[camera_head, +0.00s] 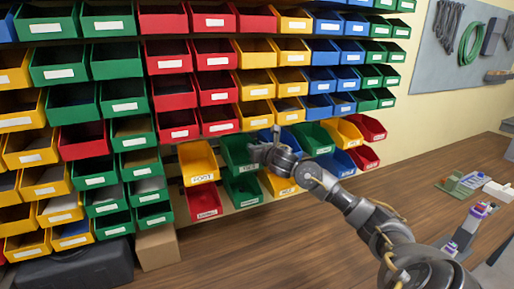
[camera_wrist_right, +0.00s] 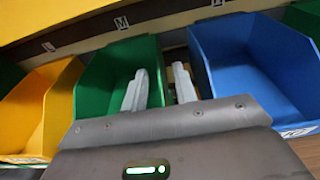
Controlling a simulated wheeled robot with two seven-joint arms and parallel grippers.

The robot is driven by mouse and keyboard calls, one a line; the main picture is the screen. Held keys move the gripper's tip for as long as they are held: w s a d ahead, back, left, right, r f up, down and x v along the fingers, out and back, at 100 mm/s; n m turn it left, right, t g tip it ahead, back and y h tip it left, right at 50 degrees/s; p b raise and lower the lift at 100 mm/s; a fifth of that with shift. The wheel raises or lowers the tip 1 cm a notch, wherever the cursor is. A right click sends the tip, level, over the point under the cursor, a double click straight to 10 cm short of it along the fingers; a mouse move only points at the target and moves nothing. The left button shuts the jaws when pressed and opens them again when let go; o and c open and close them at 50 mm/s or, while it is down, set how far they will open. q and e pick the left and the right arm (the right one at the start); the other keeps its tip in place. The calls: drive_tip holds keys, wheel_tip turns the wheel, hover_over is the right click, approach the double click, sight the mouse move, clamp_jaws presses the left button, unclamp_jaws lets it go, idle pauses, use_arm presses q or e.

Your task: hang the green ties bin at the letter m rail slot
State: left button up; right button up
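The green ties bin (camera_head: 236,149) hangs in the upper row of the lower rack, its front label partly readable. In the right wrist view the green bin (camera_wrist_right: 104,78) sits below the letter M label (camera_wrist_right: 122,23) on the rail, between a yellow and a blue bin. My right gripper (camera_head: 256,153) is at the bin's right side. In the wrist view its fingers (camera_wrist_right: 159,85) straddle the bin's right wall, one inside and one outside, with a visible gap beside the wall. The bin's back edge contact with the rail is unclear. My left gripper is not in view.
A yellow bin (camera_head: 198,160) hangs to the left and a blue bin (camera_wrist_right: 255,65) close to the right. Another green bin (camera_head: 241,190) is below. The wooden table (camera_head: 300,240) is mostly clear in front. Small items (camera_head: 462,183) lie at the right.

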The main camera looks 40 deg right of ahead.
drive_tip(key=shift+s, duration=0.2)
drive_tip(key=b+v, duration=0.2)
drive_tip(key=v, duration=0.8)
drive_tip(key=shift+s, duration=0.2)
drive_tip(key=shift+a+r, duration=0.1)
